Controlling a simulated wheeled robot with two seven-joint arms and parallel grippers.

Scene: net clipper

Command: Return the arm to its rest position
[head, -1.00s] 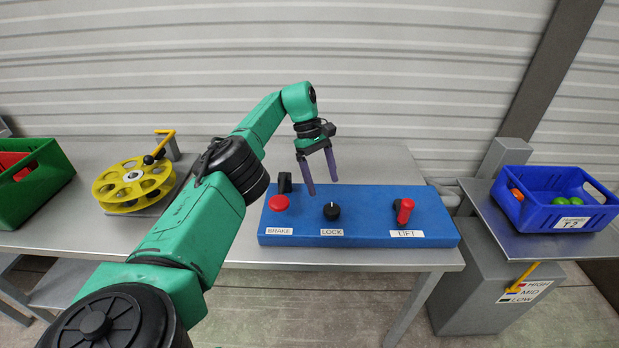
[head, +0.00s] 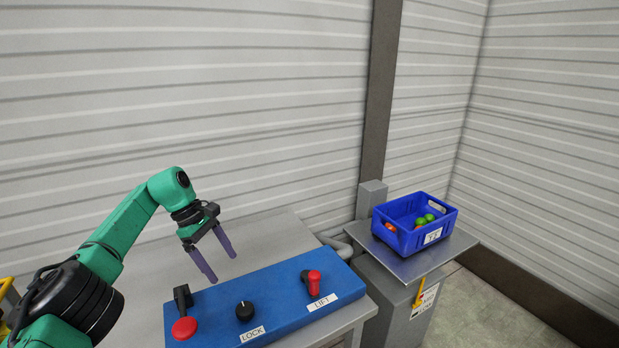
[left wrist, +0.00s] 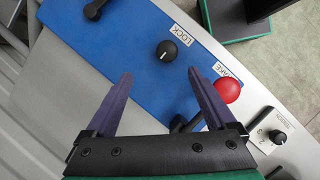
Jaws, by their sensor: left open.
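My left gripper (head: 223,268) is open and empty. Its two purple fingers hang above the back edge of the blue control panel (head: 215,300), apart from its controls. The arm reaches in from the left, bent at the elbow. In the left wrist view, the open fingers (left wrist: 160,73) frame part of the blue panel (left wrist: 130,50). The black LOCK knob (left wrist: 167,51) lies beyond the fingertips, and the red BRAKE knob (left wrist: 227,90) is beside the right finger. My right gripper is not in view.
The panel carries the BRAKE knob (head: 184,328), LOCK knob (head: 245,311) and red LIFT handle (head: 314,283). It lies on a grey table (head: 265,238). At right, a blue crate (head: 397,240) with green and orange balls stands on a metal platform (head: 405,265).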

